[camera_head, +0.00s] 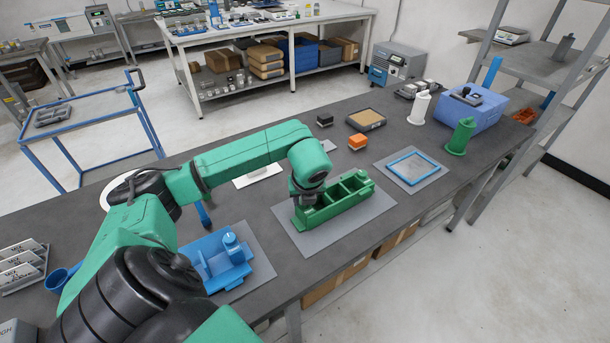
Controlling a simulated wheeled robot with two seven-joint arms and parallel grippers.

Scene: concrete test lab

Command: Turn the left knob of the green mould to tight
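The green mould (350,206) is a long open block with several compartments on a grey mat (374,214) near the front edge of the table. My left arm reaches over from the left, bent downward. My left gripper (306,202) is down at the mould's left end, at or just above it. The left knob is not visible there; the gripper and wrist cover that end. The fingers are small and dark, so I cannot tell whether they are open or touch anything. My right gripper is out of view.
A blue fixture (222,268) stands on its own mat to the left. A blue-framed plate (413,168) lies to the right. Green (460,136) and white (419,107) upright parts stand back right.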

